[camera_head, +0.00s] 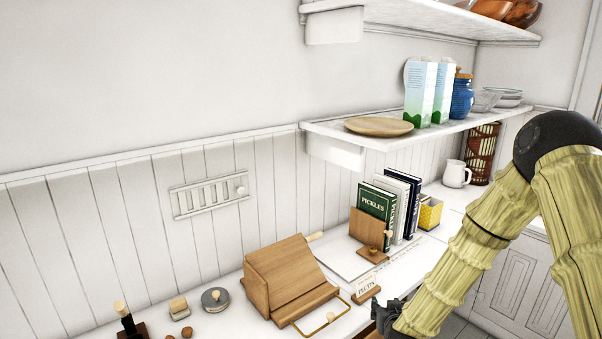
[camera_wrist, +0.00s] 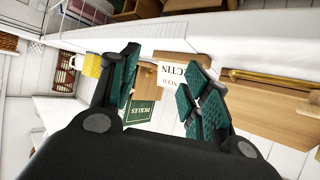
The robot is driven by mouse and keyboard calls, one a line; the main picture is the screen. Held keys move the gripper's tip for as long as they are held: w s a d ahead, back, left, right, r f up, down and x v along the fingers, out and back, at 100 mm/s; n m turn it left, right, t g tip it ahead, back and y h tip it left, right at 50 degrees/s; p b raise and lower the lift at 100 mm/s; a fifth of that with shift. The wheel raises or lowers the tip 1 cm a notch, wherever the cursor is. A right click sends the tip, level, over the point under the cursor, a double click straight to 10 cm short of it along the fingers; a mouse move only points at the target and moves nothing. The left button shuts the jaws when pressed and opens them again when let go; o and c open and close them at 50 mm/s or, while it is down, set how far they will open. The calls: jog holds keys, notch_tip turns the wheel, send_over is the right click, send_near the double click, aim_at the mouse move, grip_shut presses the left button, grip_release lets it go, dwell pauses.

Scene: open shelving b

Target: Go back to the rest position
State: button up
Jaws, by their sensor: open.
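My arm comes in from the right in the head view and bends down to the front edge of the counter. My gripper (camera_head: 388,309) is partly hidden there by my own arm, close to the small "Pectin" card on its wooden stand (camera_head: 365,287). In the wrist view my gripper (camera_wrist: 163,85) is open, its green-padded fingers apart with nothing held between them. The card (camera_wrist: 183,76) shows beyond the fingers, near the right one. I cannot tell the exact gap to it.
A wooden bread box (camera_head: 285,278) with a brass handle stands left of my gripper on the counter (camera_head: 228,318). Books (camera_head: 376,208) in a wooden holder stand behind. A shelf (camera_head: 330,128) above bears a plate (camera_head: 379,126) and cartons (camera_head: 420,92).

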jog(key=s+a+f+n+g+y, duration=0.1)
jog(key=s+f+g, duration=0.2)
jog(key=s+f, duration=0.75)
jog(key=s+a+f+g, duration=0.25)
jog(key=s+f, duration=0.45)
jog(key=s, duration=0.6)
jog(key=s+f+g, duration=0.2)
jog(key=s+g, duration=0.1)
jog(key=s, duration=0.9)
jog(key=s+d+f+g, duration=0.1)
jog(key=s+f+g, duration=0.2)
jog(key=s, duration=1)
jog(key=shift+d+f+g, duration=0.15)
jog(key=shift+d+g, duration=0.1)
jog(key=shift+g, duration=0.2)
jog(key=shift+s, duration=0.1)
